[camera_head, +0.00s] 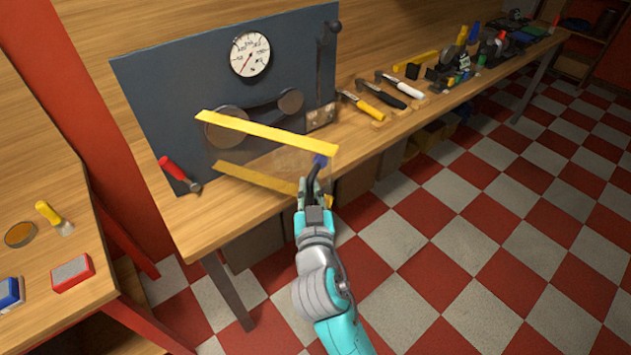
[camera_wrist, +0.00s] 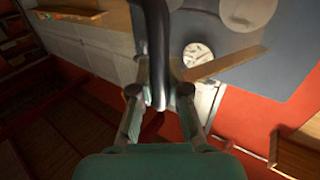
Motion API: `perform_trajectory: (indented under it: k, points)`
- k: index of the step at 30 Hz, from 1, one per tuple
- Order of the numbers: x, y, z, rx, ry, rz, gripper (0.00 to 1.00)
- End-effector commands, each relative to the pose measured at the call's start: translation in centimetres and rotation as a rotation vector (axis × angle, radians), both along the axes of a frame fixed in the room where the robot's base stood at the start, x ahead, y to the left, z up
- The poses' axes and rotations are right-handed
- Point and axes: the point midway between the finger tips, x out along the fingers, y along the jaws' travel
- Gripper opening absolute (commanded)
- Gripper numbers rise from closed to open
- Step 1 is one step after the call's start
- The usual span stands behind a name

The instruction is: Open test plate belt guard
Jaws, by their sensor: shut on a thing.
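The test plate (camera_head: 170,85) is a dark blue-grey panel standing on the workbench, with a round gauge (camera_head: 250,54) and a belt on two pulleys (camera_head: 291,101). The belt guard (camera_head: 268,133) is a see-through pane with yellow top and bottom strips. Its right end stands out from the plate toward the bench's front edge, at an angle; its left end is nearer the plate. My gripper (camera_head: 311,186) is at the guard's right end, shut on its dark handle (camera_head: 315,168). In the wrist view the handle (camera_wrist: 157,45) runs between the fingers (camera_wrist: 160,92).
Several hand tools (camera_head: 385,92) lie along the bench to the right. The checkered floor (camera_head: 470,230) at right is clear.

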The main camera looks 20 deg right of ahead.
Motion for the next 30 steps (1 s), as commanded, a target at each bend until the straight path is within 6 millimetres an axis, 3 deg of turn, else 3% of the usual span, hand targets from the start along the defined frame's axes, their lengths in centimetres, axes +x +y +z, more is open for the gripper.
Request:
perform_trajectory:
  k: [18,30]
  points:
    - [-4.5,8.2,0.0,-0.001,0.001,-0.305,0.00]
    - [-6.2,13.6,-0.1,-0.002,0.003,-0.431,0.00]
